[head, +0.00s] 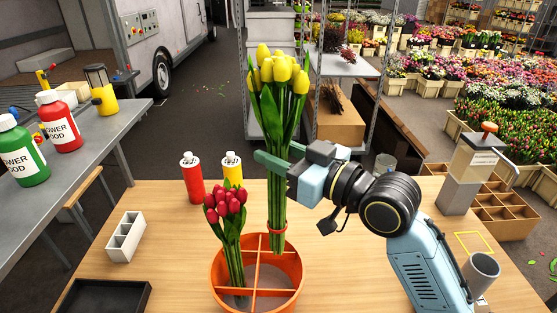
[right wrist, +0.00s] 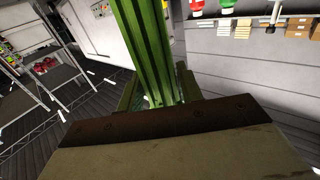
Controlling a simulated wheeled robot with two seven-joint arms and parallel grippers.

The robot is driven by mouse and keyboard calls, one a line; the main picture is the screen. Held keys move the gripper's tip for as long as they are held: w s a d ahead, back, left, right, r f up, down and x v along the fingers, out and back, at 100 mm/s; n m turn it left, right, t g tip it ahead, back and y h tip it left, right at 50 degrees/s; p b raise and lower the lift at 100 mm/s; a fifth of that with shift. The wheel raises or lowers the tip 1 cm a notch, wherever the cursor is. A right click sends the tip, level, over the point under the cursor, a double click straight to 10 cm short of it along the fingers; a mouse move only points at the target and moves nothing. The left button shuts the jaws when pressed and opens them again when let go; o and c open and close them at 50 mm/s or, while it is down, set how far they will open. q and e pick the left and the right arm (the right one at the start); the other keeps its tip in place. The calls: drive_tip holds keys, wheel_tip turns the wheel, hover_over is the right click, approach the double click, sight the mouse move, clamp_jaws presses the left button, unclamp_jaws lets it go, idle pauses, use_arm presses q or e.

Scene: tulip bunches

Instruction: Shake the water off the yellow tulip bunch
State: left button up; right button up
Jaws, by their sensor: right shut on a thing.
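The yellow tulip bunch (head: 276,110) is upright above the orange divided bucket (head: 217,290) in the head view. Its lower stems are in front of or inside the bucket's far part; I cannot tell whether they touch it. My right gripper (head: 274,160) is shut on the yellow bunch's green stems, which also show in the right wrist view (right wrist: 148,50). A red band circles the stems below the gripper. A red tulip bunch (head: 226,207) leans in the left part of the bucket. My left gripper is not in view.
A red bottle (head: 192,180) and a yellow bottle (head: 232,170) stand behind the bucket. A white divided holder (head: 125,238) and a black tray (head: 105,298) lie at left. A dispenser (head: 462,180) and a grey cup (head: 481,275) stand at right.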

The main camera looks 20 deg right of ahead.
wheel_tip(320, 180, down, 5)
wheel_tip(320, 180, up, 6)
drive_tip(key=shift+s+r, duration=0.15)
drive_tip(key=shift+r, duration=0.05)
wheel_tip(320, 180, down, 5)
drive_tip(key=shift+f, duration=0.2)
